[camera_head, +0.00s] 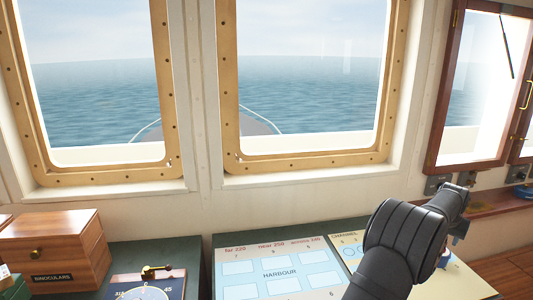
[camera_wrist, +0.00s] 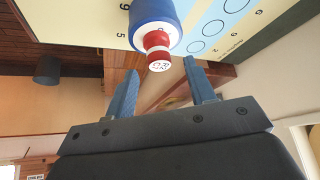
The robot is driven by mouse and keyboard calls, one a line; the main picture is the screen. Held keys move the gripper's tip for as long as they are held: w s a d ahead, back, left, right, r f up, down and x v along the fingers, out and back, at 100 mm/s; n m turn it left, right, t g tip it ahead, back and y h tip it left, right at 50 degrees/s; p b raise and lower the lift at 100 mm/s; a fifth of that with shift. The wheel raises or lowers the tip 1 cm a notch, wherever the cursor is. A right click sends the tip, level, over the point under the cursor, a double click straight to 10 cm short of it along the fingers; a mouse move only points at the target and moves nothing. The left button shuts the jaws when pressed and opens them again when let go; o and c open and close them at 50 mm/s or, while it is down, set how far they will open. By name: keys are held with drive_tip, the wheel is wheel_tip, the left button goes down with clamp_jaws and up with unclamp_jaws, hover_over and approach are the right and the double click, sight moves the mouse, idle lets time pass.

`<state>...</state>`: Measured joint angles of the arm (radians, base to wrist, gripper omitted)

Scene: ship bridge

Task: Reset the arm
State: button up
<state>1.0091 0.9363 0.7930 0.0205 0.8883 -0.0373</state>
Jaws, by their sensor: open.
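My arm reaches in from the lower right of the head view, its dark links covering part of the desk. In the wrist view my gripper (camera_wrist: 160,70) has its two blue fingers spread apart, with nothing held between them. A blue, red and white round piece (camera_wrist: 153,26) with small lettering on its white end shows just beyond the fingertips. It stands on a pale printed panel; I cannot tell whether a finger touches it. In the head view the arm hides most of the gripper and this piece.
A HARBOUR chart panel (camera_head: 280,272) and a CHANNEL panel (camera_head: 346,247) lie on the desk. A wooden BINOCULARS box (camera_head: 55,252) and a dial instrument with a brass lever (camera_head: 147,287) stand left. Windows are behind.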

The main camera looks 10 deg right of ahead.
drive_tip(key=v, duration=0.8)
drive_tip(key=x, duration=1.1)
drive_tip(key=shift+w+d+f, duration=0.1)
drive_tip(key=shift+d+f, duration=0.05)
drive_tip(key=shift+f, duration=0.05)
wheel_tip(320, 180, up, 4)
drive_tip(key=shift+f, duration=0.1)
drive_tip(key=s+r, duration=0.7)
drive_tip(key=s, duration=0.5)
drive_tip(key=s+d+f, duration=0.2)
drive_tip(key=s+f, duration=0.1)
drive_tip(key=s, duration=0.4)
drive_tip(key=s+d+f, duration=0.1)
drive_tip(key=s+f, duration=0.1)
drive_tip(key=s, duration=0.4)
drive_tip(key=w+f, duration=0.2)
drive_tip(key=w, duration=0.2)
drive_tip(key=w+d+f, duration=0.1)
drive_tip(key=w+f, duration=0.5)
drive_tip(key=w, duration=0.1)
drive_tip(key=shift+w+d+f, duration=0.15)
drive_tip(key=shift+w+d, duration=0.15)
drive_tip(key=shift+d, duration=0.05)
drive_tip(key=shift+f, duration=0.95)
drive_tip(key=shift+r, duration=0.1)
